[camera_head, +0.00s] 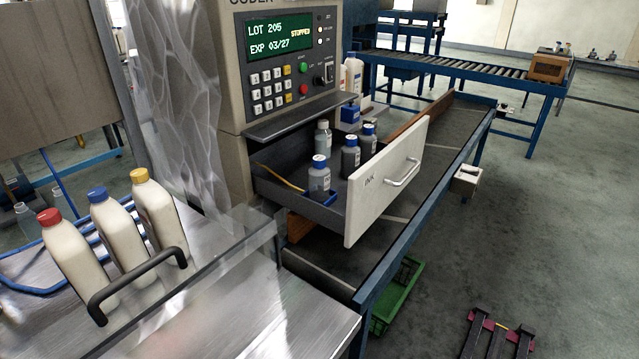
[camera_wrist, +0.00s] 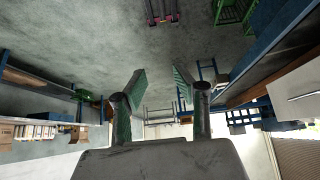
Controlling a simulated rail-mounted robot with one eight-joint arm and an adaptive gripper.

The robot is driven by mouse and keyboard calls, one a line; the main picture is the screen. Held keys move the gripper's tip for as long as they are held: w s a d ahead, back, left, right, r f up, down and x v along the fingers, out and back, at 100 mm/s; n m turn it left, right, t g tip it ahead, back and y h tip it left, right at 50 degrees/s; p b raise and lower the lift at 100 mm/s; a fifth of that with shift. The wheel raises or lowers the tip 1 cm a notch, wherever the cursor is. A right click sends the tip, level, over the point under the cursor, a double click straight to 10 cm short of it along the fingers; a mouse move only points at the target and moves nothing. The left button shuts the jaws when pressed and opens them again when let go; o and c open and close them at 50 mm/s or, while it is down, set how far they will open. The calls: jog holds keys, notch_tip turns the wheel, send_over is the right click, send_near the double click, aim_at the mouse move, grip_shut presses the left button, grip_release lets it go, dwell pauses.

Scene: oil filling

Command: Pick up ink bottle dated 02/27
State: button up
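Several small grey ink bottles stand upright in the pulled-out drawer (camera_head: 352,222) marked INK, in the head view. The front one (camera_head: 319,182) has a blue cap. Behind it are a dark bottle (camera_head: 350,158) and another blue-capped bottle (camera_head: 369,143). A paler bottle with a whitish cap (camera_head: 322,137) stands at the back left. Their dates are too small to read. My gripper (camera_wrist: 160,88) shows only in the wrist view, with its two fingers apart and nothing between them. The wrist view shows no ink bottles.
The coder panel (camera_head: 293,61) above the drawer reads LOT 205, EXP 03/27, STOPPED. Three white jugs with red (camera_head: 72,258), blue (camera_head: 122,230) and yellow (camera_head: 160,215) caps stand left of a clear panel. A conveyor (camera_head: 440,160) runs behind the drawer front.

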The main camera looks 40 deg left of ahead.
jog(key=shift+o, duration=0.5)
jog(key=o, duration=0.9)
jog(key=shift+c, duration=0.2)
